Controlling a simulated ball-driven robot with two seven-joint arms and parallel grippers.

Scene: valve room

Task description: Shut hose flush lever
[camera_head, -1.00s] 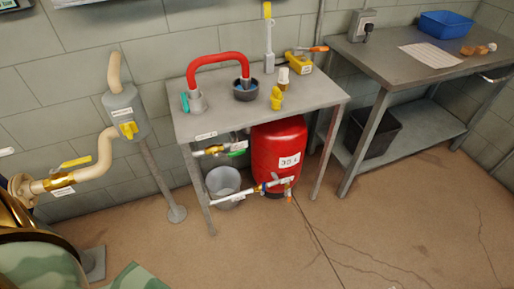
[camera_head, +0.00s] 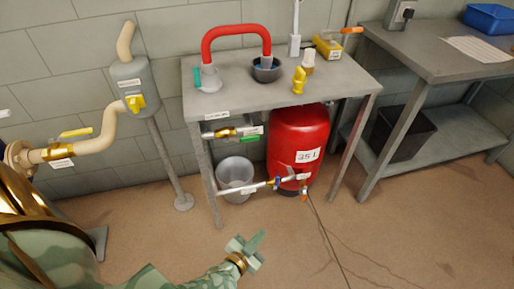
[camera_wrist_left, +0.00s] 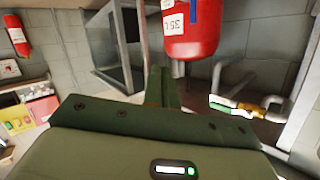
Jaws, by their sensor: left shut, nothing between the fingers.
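My left gripper (camera_head: 252,246) is low in front of the metal table, over the floor, apart from every valve. Its fingers are together and empty; they also show in the left wrist view (camera_wrist_left: 164,88). Under the table, a brass valve (camera_head: 222,133) has a green lever (camera_head: 249,139); the wrist view shows a green lever (camera_wrist_left: 222,101) at right. A lower pipe (camera_head: 245,188) with small blue and orange parts runs before the red tank (camera_head: 297,143). A yellow lever (camera_head: 76,132) sits on the left cream pipe. Labels are too small to tell which is the hose flush lever. My right gripper is not in view.
The metal table (camera_head: 213,103) carries a red hose (camera_head: 235,35), a dark bowl (camera_head: 267,70) and yellow fittings. A grey bucket (camera_head: 235,173) stands below. A bench (camera_head: 440,62) stands at right. The floor in front is clear.

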